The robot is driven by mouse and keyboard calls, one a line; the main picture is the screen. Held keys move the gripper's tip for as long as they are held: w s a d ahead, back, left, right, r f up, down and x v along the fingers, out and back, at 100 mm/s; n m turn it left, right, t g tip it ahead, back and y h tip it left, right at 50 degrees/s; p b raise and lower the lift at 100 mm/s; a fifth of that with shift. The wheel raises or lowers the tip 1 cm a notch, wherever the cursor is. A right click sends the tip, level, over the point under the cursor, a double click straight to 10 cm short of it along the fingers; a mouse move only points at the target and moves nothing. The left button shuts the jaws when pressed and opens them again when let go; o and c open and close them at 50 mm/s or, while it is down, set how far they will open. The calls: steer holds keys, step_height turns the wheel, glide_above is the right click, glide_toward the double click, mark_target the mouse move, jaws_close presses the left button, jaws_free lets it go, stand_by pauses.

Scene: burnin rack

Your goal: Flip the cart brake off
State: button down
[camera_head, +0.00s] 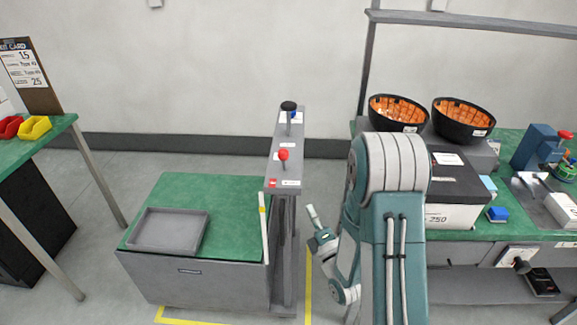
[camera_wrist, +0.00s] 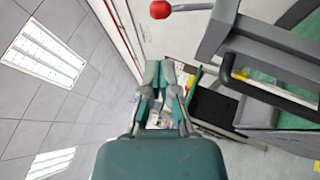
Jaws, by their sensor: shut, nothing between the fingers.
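The cart (camera_head: 205,285) is a grey box with a green top, left of my arm in the head view. A tall grey post (camera_head: 290,235) stands at its right side, with a narrow panel on top. A red-knobbed lever (camera_head: 283,154) and a black knob (camera_head: 288,106) stand up from that panel. Which one is the brake, and its setting, I cannot tell. In the wrist view the red knob (camera_wrist: 160,9) on its grey rod is at the top, beyond my gripper and apart from it. My gripper (camera_wrist: 162,72) is shut and empty.
A grey tray (camera_head: 168,232) lies on the cart top. A green bench (camera_head: 470,232) with black bowls (camera_head: 397,113) and a printer-like box is at right. Another table (camera_head: 60,126) with red and yellow bins is at left. In the wrist view a black handle (camera_wrist: 265,88) is at right.

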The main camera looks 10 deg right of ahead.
mark_target(285, 159)
steer(key=x, duration=1.4)
steer(key=shift+a, duration=0.15)
steer(key=shift+r, duration=0.1)
steer(key=shift+w+d+r+m+g+h, duration=0.2)
steer(key=shift+w+r+m+g+h, duration=0.1)
steer(key=shift+w+r+m+g, duration=0.25)
steer(key=shift+w+d+r+m+g+h, duration=0.2)
steer(key=shift+w+r+m+g+h, duration=0.15)
steer(key=shift+g, duration=0.3)
steer(key=w+d+r+m+g, duration=0.1)
steer(key=w+d+m+g, duration=0.1)
steer(key=w+g, duration=0.2)
steer(key=w, duration=0.3)
steer(key=shift+d, duration=0.15)
steer(key=shift+w+r+h, duration=0.15)
steer(key=shift+r+h, duration=0.1)
